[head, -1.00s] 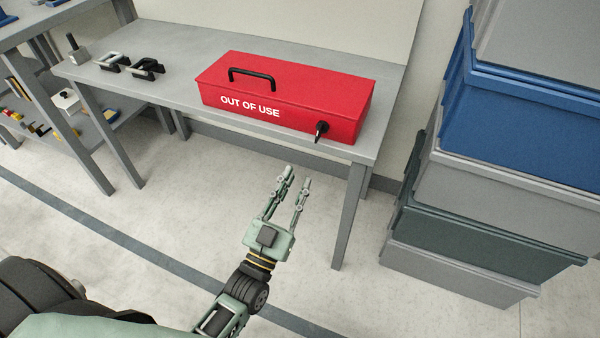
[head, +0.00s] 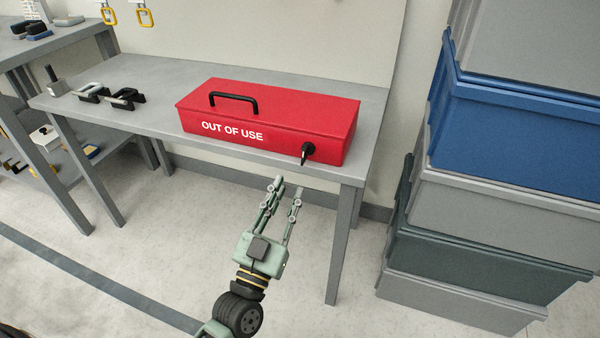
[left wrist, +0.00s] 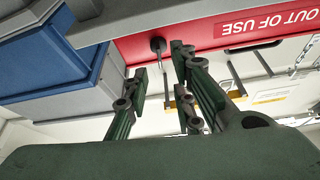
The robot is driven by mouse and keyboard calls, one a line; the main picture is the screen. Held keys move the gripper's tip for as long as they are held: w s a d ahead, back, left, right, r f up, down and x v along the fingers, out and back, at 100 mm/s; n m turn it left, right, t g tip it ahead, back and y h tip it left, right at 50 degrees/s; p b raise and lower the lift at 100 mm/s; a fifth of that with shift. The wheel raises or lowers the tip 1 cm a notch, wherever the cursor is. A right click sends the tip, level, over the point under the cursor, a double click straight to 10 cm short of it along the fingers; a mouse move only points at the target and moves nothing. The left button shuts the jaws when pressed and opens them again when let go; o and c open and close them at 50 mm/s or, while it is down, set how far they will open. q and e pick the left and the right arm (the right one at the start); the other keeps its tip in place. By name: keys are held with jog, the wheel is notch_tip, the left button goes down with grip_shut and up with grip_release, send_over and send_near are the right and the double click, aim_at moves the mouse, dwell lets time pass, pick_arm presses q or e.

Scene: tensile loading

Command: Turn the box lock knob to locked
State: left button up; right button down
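A red box (head: 268,125) marked "OUT OF USE" lies on the grey workbench (head: 150,88). Its black handle (head: 234,99) is on the lid. The black lock knob (head: 307,152) is on the front face near the right end, its lever hanging roughly downward. My left gripper (head: 288,187) is open and empty, in front of the bench and below the knob, apart from it. In the left wrist view the box (left wrist: 190,42) appears upside down. The knob (left wrist: 157,43) shows between the spread fingers (left wrist: 160,68), beyond their tips. My right gripper is not in view.
Several stacked bins, including a blue one (head: 510,130), stand right of the bench. Two dark clamps (head: 110,97) lie at the bench's left end. The floor in front is clear.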

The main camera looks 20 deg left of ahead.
aim_at(302, 160)
pick_arm(q)
jog(key=x, duration=0.8)
jog(key=shift+d, duration=0.1)
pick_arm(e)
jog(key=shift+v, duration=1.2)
pick_arm(q)
grip_shut()
